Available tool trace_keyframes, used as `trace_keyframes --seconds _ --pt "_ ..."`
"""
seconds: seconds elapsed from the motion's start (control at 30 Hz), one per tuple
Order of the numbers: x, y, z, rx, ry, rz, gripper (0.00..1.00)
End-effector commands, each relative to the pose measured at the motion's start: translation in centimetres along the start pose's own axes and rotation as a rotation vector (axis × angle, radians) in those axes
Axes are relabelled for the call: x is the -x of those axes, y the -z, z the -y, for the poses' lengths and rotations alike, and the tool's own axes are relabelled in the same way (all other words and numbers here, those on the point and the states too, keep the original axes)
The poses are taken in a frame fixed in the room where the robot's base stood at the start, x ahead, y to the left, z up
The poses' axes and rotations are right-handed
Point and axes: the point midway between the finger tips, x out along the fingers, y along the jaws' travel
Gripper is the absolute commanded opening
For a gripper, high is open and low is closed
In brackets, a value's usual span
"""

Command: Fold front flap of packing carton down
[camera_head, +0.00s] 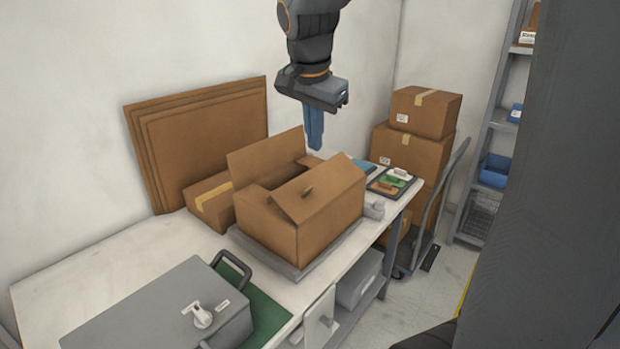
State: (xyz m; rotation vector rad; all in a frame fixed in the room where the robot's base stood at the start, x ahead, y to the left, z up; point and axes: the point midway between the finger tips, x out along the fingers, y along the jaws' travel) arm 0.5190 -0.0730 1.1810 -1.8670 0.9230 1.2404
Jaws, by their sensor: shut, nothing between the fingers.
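The packing carton (267,230) is an open brown box on a low grey platform (290,268) on the bench. One flap (265,157) stands up along its back left side. My gripper (315,140) points down with blue fingers shut and empty. In the picture it is above and right of the standing flap, apart from the carton.
Flat cardboard sheets (205,130) lean on the wall behind a taped box (211,203). A grey case (160,310) lies on a green mat (262,312) at front left. A tray of small parts (391,181) sits at right. Stacked boxes (412,150) stand beyond the bench.

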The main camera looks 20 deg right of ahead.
Motion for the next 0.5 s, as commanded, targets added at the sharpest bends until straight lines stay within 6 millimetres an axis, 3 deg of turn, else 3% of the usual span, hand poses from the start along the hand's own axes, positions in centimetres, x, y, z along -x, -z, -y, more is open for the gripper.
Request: trace_keyframes --seconds 0.5 --pt "-9.2 0.0 -0.2 0.0 -0.005 0.001 0.0"
